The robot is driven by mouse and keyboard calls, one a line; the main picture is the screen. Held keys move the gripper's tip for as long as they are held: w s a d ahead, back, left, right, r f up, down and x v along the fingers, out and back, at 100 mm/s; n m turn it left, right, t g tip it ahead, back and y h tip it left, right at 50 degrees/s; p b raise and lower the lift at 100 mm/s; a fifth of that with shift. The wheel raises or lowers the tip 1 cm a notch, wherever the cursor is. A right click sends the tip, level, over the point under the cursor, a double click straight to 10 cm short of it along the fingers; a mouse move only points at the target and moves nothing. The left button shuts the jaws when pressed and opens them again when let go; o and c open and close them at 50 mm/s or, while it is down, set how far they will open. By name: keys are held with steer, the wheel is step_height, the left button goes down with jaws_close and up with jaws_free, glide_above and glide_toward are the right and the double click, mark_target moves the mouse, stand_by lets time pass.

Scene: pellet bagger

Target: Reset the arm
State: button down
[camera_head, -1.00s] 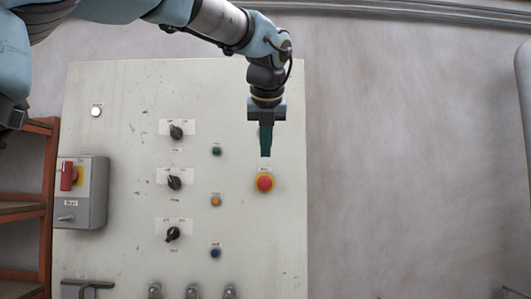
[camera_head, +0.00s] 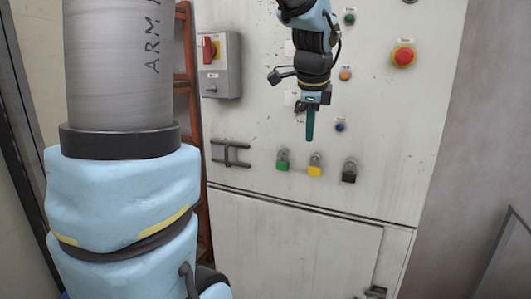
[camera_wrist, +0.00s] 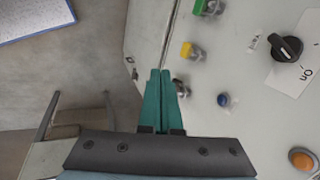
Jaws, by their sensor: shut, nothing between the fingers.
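My gripper (camera_head: 310,125) has teal fingers that are shut and empty. In the head view it hangs pointing down in front of the control panel (camera_head: 260,135), above the padlocks. In the wrist view the gripper (camera_wrist: 164,75) shows its two fingers side by side, touching. My arm comes down from the top of the head view and hides parts of the panel, including rotary switches. One black rotary switch (camera_wrist: 287,48) shows in the wrist view.
The panel carries a red emergency button (camera_head: 403,56), an orange button (camera_head: 345,73), a blue button (camera_head: 340,125) and green (camera_head: 283,163), yellow (camera_head: 315,168) and black (camera_head: 349,173) padlocks. A grey switch box (camera_head: 219,65) juts out at left, beside an orange ladder-like frame (camera_head: 185,60).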

steer(key=s+a+f+n+g, duration=0.1)
steer(key=s+a+f+n, duration=0.5)
steer(key=a+f+n, duration=0.2)
steer(key=s+a+f+n+g, duration=0.2)
steer(key=s+a+f+n, duration=0.3)
steer(key=a+f+n, duration=0.4)
steer(key=n, duration=0.3)
steer(key=shift+s+a+f+y, duration=0.3)
steer(key=shift+s+y, duration=0.05)
steer(key=shift+y, duration=0.05)
